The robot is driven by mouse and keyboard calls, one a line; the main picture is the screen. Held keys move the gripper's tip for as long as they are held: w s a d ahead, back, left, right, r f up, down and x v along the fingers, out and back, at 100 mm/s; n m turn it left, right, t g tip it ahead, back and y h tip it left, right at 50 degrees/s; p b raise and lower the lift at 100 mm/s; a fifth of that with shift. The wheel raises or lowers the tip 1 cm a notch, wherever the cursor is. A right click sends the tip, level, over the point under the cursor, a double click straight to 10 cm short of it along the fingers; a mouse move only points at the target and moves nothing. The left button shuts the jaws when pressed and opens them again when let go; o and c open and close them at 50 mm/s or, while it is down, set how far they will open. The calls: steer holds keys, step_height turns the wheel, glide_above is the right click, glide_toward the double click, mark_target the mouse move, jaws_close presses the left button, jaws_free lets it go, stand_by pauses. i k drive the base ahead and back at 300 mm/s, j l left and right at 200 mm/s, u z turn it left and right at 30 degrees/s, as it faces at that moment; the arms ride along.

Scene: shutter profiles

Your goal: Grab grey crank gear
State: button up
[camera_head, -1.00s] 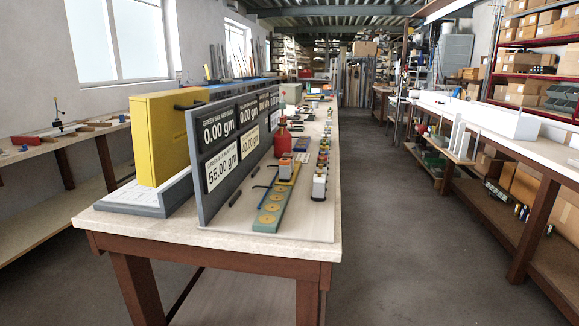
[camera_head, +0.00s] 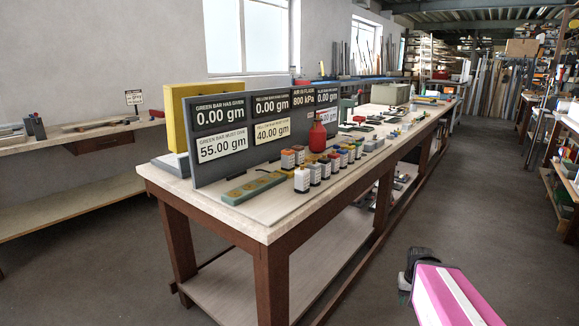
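I cannot make out a grey crank gear with certainty. Small grey and dark parts (camera_head: 372,143) lie on the workbench (camera_head: 228,213) beyond the row of bottles, too small to tell apart. A pink arm link of mine with a black end shows at the lower right, in front of the bench and over the floor. The fingers of my gripper are not visible, and I see nothing held.
A dark panel with weight readouts (camera_head: 222,148) stands along the bench, a yellow box (camera_head: 176,118) behind it. A green bar (camera_head: 252,187), several small bottles (camera_head: 302,180) and a red bottle (camera_head: 317,136) stand before it. The aisle floor (camera_head: 482,215) is clear.

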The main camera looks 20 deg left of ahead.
mark_target(371, 145)
steer(key=i+l+u, duration=0.2)
steer(key=u, duration=0.2)
steer(key=i+l+u, duration=0.2)
steer(key=u, duration=0.2)
steer(key=i+l+u, duration=0.15)
steer(key=l+u, duration=0.25)
steer(key=i+l+u, duration=0.1)
steer(key=l+u, duration=0.45)
steer(key=l, duration=0.2)
steer(key=i, duration=0.05)
